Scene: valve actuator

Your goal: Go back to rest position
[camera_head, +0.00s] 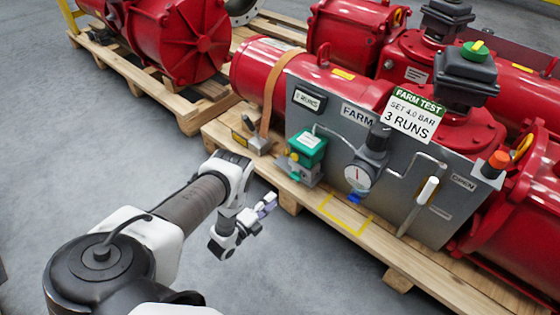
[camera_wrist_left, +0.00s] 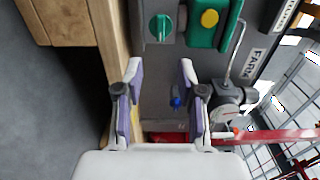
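My left gripper (camera_head: 266,204) is in front of the pallet, over the grey floor, apart from the panel. In the left wrist view my left gripper (camera_wrist_left: 160,66) has its two fingers well apart with nothing between them. Beyond them is the green box (camera_wrist_left: 208,20) with a yellow button and a green knob. In the head view this green box (camera_head: 306,148) sits on the wooden pallet at the grey panel (camera_head: 405,212). My right gripper is in neither view.
The panel carries a round gauge (camera_head: 357,177), a white-handled lever (camera_head: 427,190) and an orange-red knob (camera_head: 498,160). Large red actuators (camera_head: 268,70) stand behind it. The wooden pallet (camera_head: 445,285) edge is close to my gripper. The floor (camera_head: 110,150) at left is clear.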

